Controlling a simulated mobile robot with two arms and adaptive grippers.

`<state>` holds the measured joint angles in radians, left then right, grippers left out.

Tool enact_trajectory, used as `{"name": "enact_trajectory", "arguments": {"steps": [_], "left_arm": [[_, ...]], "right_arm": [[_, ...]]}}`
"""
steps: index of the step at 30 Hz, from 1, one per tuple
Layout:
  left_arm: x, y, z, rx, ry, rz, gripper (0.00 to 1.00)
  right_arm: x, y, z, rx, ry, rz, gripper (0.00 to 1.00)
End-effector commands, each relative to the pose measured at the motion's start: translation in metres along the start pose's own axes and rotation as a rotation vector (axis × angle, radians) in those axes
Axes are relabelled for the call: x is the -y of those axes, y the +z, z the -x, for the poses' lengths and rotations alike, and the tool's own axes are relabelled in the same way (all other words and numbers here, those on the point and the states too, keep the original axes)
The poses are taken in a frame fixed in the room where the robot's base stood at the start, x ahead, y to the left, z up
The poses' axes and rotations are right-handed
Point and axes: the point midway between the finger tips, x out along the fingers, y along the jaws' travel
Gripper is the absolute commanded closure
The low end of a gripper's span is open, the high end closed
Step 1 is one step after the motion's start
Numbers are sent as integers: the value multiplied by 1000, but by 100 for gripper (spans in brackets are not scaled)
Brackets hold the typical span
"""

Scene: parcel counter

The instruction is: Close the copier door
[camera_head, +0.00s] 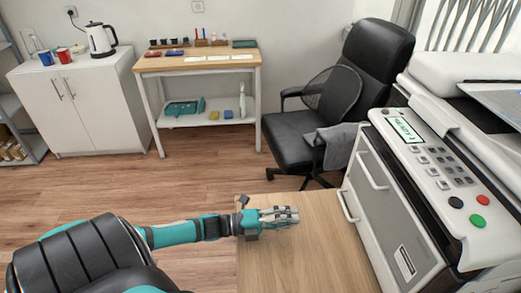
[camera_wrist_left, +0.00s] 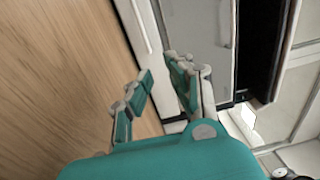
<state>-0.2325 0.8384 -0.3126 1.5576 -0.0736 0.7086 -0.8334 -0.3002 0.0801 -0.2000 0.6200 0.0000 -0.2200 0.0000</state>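The copier (camera_head: 440,165) stands at the right, with a control panel on top. Its grey front door (camera_head: 385,225) carries pale bar handles and a label. A dark gap runs between the grey front and the control panel; I cannot tell how far the door stands open. My left gripper (camera_head: 288,216) is above the wooden top, left of the copier and apart from it, pointing right. In the left wrist view its fingers (camera_wrist_left: 162,88) are apart with nothing between them, and the grey front (camera_wrist_left: 205,45) with the dark gap lies beyond. My right gripper is not in view.
The wooden top (camera_head: 290,262) before the copier is bare. A black office chair (camera_head: 310,130) with a grey cloth stands behind it. A wooden shelf table (camera_head: 200,62) and a white cabinet (camera_head: 80,100) with kettle and mugs stand at the back. Open floor lies at left.

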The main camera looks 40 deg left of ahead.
Motion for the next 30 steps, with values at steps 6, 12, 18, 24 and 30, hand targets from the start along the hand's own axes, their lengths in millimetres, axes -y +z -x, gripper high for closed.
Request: {"name": "enact_trajectory", "arguments": {"steps": [6, 12, 18, 24, 30], "left_arm": [[-2, 0, 44, 0, 5, 1, 82], [-1, 0, 72, 0, 3, 0, 82], [0, 0, 83, -1, 1, -1, 82], [0, 0, 84, -1, 1, -1, 82], [0, 0, 84, -1, 1, -1, 82]], "right_arm": [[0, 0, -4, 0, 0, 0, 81], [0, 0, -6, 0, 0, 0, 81], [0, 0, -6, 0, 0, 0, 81], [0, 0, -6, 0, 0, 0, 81], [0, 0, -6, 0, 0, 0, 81]]}}
